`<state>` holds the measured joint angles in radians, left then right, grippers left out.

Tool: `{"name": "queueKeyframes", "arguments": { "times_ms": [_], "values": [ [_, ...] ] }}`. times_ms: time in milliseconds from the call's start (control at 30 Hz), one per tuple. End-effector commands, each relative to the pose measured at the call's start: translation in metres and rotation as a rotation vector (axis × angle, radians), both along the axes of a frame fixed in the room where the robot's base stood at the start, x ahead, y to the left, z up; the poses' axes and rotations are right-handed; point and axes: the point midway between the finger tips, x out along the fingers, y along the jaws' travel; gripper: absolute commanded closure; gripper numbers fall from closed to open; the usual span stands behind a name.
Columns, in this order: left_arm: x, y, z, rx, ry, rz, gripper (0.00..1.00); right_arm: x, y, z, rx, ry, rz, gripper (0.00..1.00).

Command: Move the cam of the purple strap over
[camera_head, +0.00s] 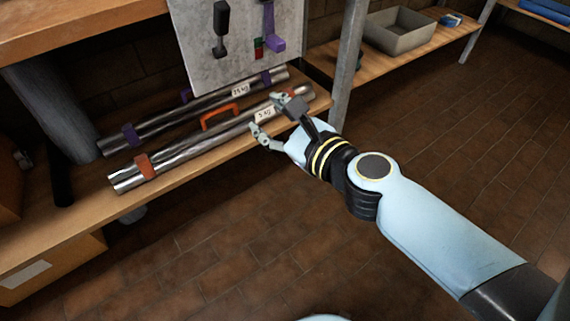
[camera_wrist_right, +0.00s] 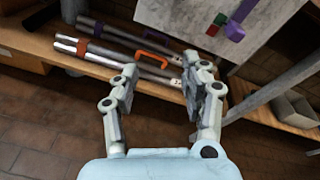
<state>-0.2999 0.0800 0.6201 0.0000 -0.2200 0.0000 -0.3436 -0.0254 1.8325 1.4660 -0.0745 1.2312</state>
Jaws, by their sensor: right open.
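A purple lever-like piece (camera_head: 269,28), which may be the cam, is on an upright grey panel (camera_head: 195,35); it also shows in the right wrist view (camera_wrist_right: 235,31). Small green and red blocks sit beside its lower end. Purple bands (camera_head: 131,135) wrap the rear metal tube, whose purple handle is partly hidden. My right gripper (camera_head: 268,113) is open and empty, below the panel. Its fingers (camera_wrist_right: 160,65) appear on either side of the front tube near a white weight label; contact cannot be told. My left gripper is out of view.
The front tube has an orange handle (camera_head: 219,117) and orange band, and lies on a wooden shelf (camera_head: 195,158). A black lever (camera_head: 221,28) is left of the purple one. A grey post (camera_head: 347,65) stands right of the panel. A grey bin (camera_head: 398,31) is behind it.

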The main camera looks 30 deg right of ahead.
Motion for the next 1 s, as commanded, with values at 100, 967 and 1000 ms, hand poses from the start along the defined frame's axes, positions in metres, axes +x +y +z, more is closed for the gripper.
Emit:
{"name": "queueKeyframes", "arguments": {
  "times_ms": [100, 967, 1000],
  "values": [
    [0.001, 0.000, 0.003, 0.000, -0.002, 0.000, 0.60, -0.007, 0.001, -0.026, -0.119, 0.049, 0.034, 0.54],
    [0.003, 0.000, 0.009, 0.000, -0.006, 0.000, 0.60, -0.039, 0.000, -0.106, -0.500, 0.199, 0.186, 0.54],
    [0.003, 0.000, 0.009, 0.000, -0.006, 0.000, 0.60, -0.039, 0.000, -0.106, -0.499, 0.199, 0.186, 0.59]
  ]
}}
